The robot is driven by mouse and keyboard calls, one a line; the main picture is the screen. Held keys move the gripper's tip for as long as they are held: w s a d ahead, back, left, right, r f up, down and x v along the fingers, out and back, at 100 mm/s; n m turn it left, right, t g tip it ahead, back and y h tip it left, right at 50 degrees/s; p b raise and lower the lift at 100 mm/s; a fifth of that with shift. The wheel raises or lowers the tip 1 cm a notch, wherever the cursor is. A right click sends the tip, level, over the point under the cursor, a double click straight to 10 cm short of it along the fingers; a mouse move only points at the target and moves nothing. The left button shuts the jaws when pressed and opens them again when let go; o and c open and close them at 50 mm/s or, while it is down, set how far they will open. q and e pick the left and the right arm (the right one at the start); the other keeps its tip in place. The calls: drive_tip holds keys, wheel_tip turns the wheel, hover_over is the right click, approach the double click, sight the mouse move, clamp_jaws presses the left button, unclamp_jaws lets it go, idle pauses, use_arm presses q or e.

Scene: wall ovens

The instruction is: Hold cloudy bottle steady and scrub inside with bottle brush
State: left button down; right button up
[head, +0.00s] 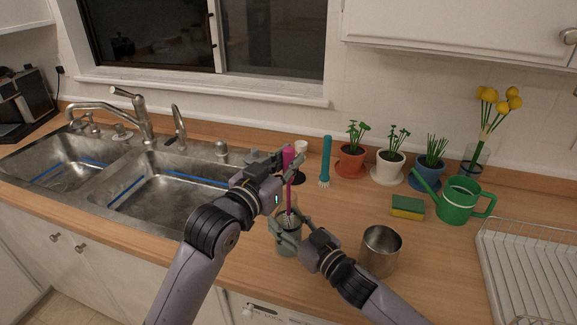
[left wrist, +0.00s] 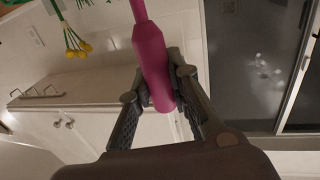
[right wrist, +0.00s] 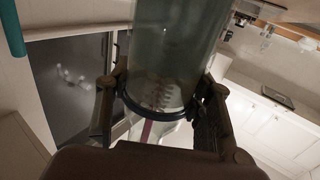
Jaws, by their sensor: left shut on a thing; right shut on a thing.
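My left gripper (head: 284,172) is shut on the pink handle (head: 289,157) of the bottle brush, above the bottle. The handle (left wrist: 155,65) shows between both fingers in the left wrist view. My right gripper (head: 289,230) is shut around the cloudy greenish bottle (head: 289,246) near its mouth. The bottle looks roughly upright; my fingers hide part of it. In the right wrist view, the pale bristles (right wrist: 158,93) show through the wall of the bottle (right wrist: 180,40), just inside the mouth. The pink stem (right wrist: 146,131) comes out of the mouth.
A metal cup (head: 381,251) stands close right of my right gripper. A teal brush (head: 326,162), potted plants (head: 391,163), a sponge (head: 407,207) and a green watering can (head: 459,203) stand behind and right. A dish rack (head: 530,275) is far right, the sink (head: 150,190) left.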

sight(289, 148)
use_arm(q)
drive_tip(key=shift+r, duration=1.75)
drive_tip(key=shift+f, duration=0.1)
drive_tip(key=shift+f, duration=2.7)
wheel_tip(289, 148, up, 18)
idle(1.6)
drive_tip(key=shift+f, duration=0.1)
idle(0.6)
use_arm(e)
drive_tip(key=o, duration=1.6)
